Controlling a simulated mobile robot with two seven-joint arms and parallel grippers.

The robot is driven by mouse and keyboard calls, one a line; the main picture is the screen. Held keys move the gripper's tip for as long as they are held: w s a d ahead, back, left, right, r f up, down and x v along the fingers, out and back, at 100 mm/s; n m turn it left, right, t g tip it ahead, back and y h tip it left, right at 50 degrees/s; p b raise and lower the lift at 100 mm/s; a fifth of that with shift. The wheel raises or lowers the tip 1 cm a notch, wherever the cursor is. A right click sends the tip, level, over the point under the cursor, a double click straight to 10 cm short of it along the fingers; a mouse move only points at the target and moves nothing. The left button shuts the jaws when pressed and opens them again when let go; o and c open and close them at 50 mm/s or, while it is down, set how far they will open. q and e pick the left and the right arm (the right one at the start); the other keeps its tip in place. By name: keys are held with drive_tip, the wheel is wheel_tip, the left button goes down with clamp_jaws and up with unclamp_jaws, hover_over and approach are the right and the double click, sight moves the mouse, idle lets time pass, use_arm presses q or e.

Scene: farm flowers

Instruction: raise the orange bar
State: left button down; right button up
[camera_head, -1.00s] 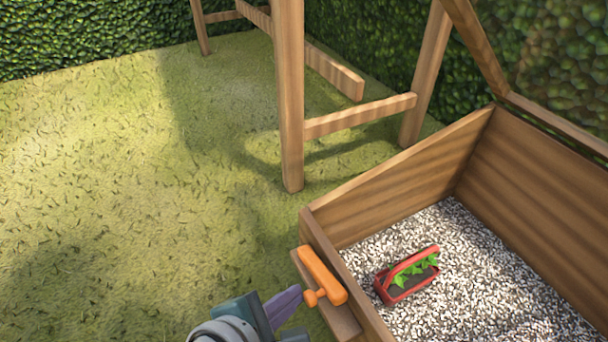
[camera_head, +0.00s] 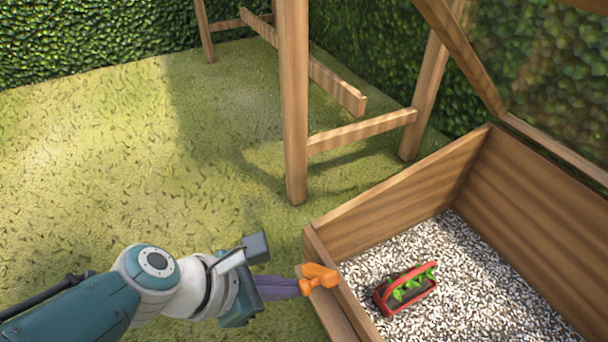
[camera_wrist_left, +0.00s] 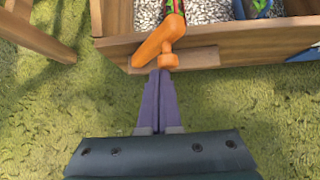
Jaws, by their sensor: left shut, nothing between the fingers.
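The orange bar (camera_head: 319,274) is on the near left wall of the wooden planter box, with a small orange knob (camera_head: 305,287) at its side. It looks short and foreshortened in the head view. In the left wrist view the bar (camera_wrist_left: 158,38) slants from lower left to upper right across the box edge. My left gripper (camera_head: 298,288) has its purple fingers shut and empty, with the tips at the knob. In the left wrist view the fingertips (camera_wrist_left: 160,74) are just below the knob (camera_wrist_left: 168,60); contact is unclear. My right gripper is out of view.
The wooden box (camera_head: 395,187) holds pale gravel (camera_head: 475,290) and a red planter (camera_head: 378,298) with green leaves. A wooden post (camera_head: 295,100) stands behind the box. Open grass (camera_head: 120,180) lies left. A blue object (camera_wrist_left: 262,8) shows in the left wrist view.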

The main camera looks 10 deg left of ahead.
use_arm(q)
drive_tip(key=shift+w+a+r+g, duration=0.15)
drive_tip(key=shift+w+g, duration=0.1)
drive_tip(key=shift+g, duration=0.05)
drive_tip(key=shift+w+a+r+n+g+h, duration=0.15)
drive_tip(key=shift+w+n+g+h, duration=0.1)
drive_tip(key=shift+n+g+h, duration=0.15)
drive_tip(key=shift+w+a+b, duration=0.2)
drive_tip(key=shift+w+b, duration=0.05)
drive_tip(key=shift+b, duration=0.15)
drive_tip(key=shift+w+a+r+b, duration=0.2)
drive_tip(key=shift+w+a+b, duration=0.15)
drive_tip(key=shift+w, duration=0.25)
idle(1.5)
drive_tip(key=shift+a+r+p, duration=0.2)
drive_tip(key=shift+r+p, duration=0.65)
drive_tip(key=shift+r, duration=0.05)
